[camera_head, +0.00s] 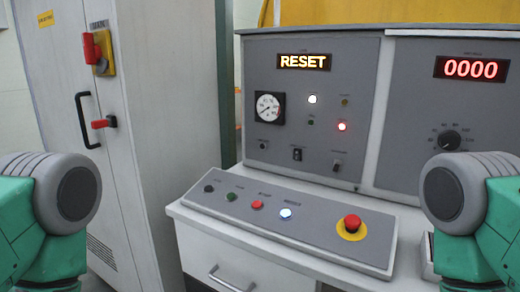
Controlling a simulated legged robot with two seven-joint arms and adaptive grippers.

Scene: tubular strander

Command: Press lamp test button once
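The control desk has a sloped grey button panel (315,238). From left to right it carries a black button (208,188), a green button (231,197), a red button (257,204), a lit bluish-white button (285,213) and a red mushroom button (351,222) on a yellow base. The upright panel (270,80) behind has a small black control (263,144), a switch (297,154) and another small control (336,165) low down. The labels are too small to read, so I cannot tell which one is lamp test. Only my green and grey arm links show at both sides; neither gripper is in view.
The upright panel has a lit "RESET" display (303,62), a round gauge (268,108), a lit white lamp (313,99) and a lit red lamp (342,126). At right are a "0000" display (470,68) and a black knob (449,140). A grey cabinet (170,90) stands left.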

